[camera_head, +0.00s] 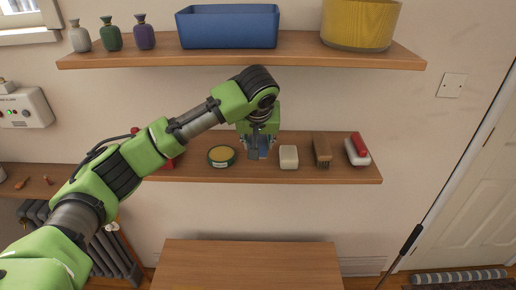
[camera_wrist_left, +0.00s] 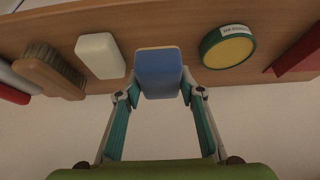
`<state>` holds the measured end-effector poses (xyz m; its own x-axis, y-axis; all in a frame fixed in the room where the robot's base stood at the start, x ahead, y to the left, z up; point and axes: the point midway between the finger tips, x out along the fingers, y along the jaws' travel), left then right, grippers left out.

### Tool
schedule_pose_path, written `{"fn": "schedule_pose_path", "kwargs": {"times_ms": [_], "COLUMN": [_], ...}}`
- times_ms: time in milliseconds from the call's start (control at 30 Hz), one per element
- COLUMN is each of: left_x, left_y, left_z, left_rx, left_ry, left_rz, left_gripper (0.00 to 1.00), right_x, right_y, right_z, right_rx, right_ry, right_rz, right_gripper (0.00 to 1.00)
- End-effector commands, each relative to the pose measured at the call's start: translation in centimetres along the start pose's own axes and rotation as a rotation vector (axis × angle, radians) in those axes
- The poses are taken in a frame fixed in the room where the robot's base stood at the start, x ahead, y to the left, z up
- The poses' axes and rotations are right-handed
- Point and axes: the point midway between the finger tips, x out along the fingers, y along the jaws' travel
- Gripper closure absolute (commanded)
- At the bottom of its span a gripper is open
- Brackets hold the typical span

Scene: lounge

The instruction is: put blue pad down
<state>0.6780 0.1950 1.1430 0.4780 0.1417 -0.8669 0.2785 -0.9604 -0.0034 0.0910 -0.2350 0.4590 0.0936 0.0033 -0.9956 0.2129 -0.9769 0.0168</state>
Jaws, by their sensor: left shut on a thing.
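The blue pad (camera_wrist_left: 158,75) is a small block with rounded corners and a tan edge. It sits between the fingertips of my left gripper (camera_wrist_left: 158,95), which is shut on it. In the head view my left gripper (camera_head: 259,152) points down at the lower wall shelf (camera_head: 220,174), and the blue pad (camera_head: 263,154) is mostly hidden by the fingers. The pad is at the shelf, between a round tin and a white block. I cannot tell whether it touches the shelf. My right gripper is not in view.
The round yellow-topped tin (camera_head: 221,156) is left of the pad; the white block (camera_head: 288,157), a brown brush (camera_head: 322,150) and a red-and-white item (camera_head: 357,150) are right. A red object (camera_wrist_left: 298,56) lies beyond the tin. The upper shelf (camera_head: 150,55) holds a blue bin (camera_head: 228,27).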

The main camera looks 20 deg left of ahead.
Motion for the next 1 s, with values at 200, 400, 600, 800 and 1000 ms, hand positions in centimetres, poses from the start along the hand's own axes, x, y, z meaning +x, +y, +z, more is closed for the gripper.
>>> {"fn": "schedule_pose_path", "kwargs": {"times_ms": [200, 400, 600, 800, 1000], "left_x": [1.9, 4.1, 4.8, 5.0, 5.0], "left_y": [-0.1, -0.1, 0.0, 0.0, 0.0], "left_z": [-0.4, 0.8, 1.2, 1.3, 1.3], "left_rx": [0.000, 0.002, 0.000, 0.001, 0.001], "left_ry": [-0.001, -0.001, 0.001, -0.001, 0.000], "left_rz": [-0.002, 0.000, 0.002, 0.001, 0.001], "left_gripper": [0.82, 0.82, 0.82, 0.82, 0.48], "right_x": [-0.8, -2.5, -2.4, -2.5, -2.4], "right_y": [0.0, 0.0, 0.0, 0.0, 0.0], "right_z": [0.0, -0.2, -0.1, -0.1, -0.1], "right_rx": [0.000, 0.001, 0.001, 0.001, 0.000], "right_ry": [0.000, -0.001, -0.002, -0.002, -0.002], "right_rz": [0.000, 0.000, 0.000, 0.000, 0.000], "right_gripper": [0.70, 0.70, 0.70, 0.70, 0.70]}}
